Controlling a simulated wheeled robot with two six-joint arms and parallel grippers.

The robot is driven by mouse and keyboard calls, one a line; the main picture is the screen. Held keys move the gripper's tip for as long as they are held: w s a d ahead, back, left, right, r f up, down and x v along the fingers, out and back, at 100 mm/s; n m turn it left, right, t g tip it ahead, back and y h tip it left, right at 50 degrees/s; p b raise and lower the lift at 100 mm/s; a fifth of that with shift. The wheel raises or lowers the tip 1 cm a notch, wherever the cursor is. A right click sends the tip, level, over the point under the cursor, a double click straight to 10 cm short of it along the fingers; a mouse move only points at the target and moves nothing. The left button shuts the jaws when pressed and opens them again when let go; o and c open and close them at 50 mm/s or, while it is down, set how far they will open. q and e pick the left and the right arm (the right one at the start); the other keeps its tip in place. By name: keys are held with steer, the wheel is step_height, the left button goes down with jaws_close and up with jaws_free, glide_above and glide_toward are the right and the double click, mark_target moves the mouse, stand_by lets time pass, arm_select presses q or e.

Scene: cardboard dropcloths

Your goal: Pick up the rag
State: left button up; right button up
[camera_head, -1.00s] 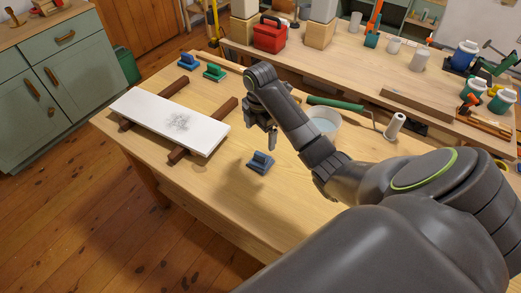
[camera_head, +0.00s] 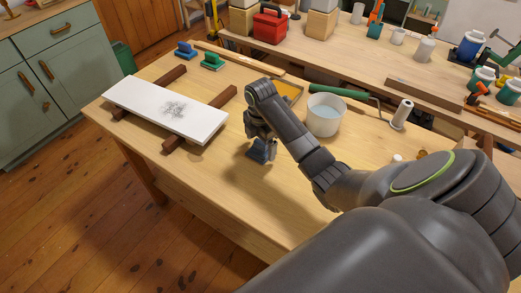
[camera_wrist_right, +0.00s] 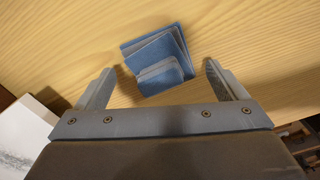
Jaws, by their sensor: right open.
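The rag is a folded blue cloth (camera_wrist_right: 158,60) lying on the wooden table top in the right wrist view. In the head view the rag (camera_head: 257,155) shows partly behind my right gripper's fingers. My right gripper (camera_wrist_right: 160,70) is open, with one finger to each side of the rag and visible gaps between. In the head view the right gripper (camera_head: 262,153) points down over the rag. I see no contact, and its exact height above the table is hard to tell. My left gripper is not in view.
A white board (camera_head: 190,118) with a grey smudge rests on two dark wooden bars to the left. Blue (camera_head: 186,50) and green (camera_head: 211,62) blocks sit behind. The table's front is clear.

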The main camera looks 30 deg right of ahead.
mark_target(260, 142)
steer(key=shift+f, duration=0.5)
steer(key=c, duration=0.8)
steer(key=shift+r, duration=0.4)
step_height(260, 142, up, 5)
steer(key=shift+r+p, duration=0.15)
steer(key=shift+p, duration=0.35)
step_height(260, 142, up, 3)
steer(key=p, duration=0.3)
steer(key=shift+r+p, duration=0.5)
steer(key=shift+p, duration=0.05)
